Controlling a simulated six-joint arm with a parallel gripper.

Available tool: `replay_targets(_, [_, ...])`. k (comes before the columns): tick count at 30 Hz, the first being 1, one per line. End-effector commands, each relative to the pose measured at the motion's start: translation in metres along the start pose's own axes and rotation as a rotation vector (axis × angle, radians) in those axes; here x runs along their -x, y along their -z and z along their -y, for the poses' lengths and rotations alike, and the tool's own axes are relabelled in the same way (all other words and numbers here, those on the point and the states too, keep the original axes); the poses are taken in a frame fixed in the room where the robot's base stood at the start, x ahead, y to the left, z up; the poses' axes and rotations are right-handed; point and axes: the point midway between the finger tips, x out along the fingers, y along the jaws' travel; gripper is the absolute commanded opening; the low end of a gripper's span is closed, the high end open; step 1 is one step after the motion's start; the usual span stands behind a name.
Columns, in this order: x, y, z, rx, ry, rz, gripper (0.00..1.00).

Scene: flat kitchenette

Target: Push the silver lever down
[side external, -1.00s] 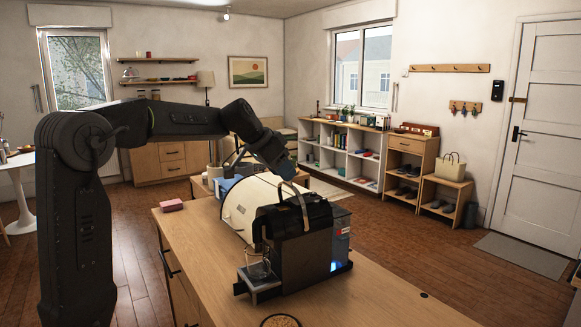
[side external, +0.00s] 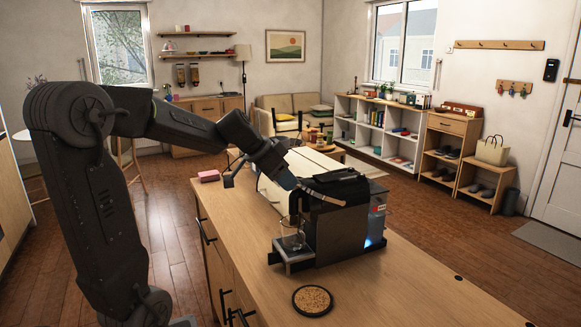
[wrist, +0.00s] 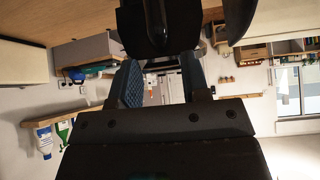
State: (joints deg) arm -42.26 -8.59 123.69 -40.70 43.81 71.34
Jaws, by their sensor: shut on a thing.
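The black coffee machine (side external: 345,235) stands on the wooden counter. Its silver lever (side external: 325,198) lies low and slopes slightly down across the top toward the right. My gripper (side external: 290,183) is at the lever's left end, above the front of the machine, and is shut on it. The exact contact is hard to see in the side view. In the wrist view my two fingers (wrist: 162,85) show with a dark machine part (wrist: 160,25) beyond them; the lever cannot be clearly made out there.
A glass (side external: 292,240) stands on the machine's drip tray. A round cork-like coaster (side external: 313,300) lies in front. The counter's right front is clear.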

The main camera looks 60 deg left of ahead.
Motion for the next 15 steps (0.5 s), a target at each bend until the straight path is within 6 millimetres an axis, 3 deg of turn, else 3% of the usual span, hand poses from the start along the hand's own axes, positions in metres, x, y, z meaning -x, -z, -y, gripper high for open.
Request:
replay_targets(3, [-0.007,-0.011,-0.001,0.005,-0.005,-0.035,0.0])
replay_targets(15, [-0.013,-0.02,-0.001,0.003,-0.004,-0.127,0.0])
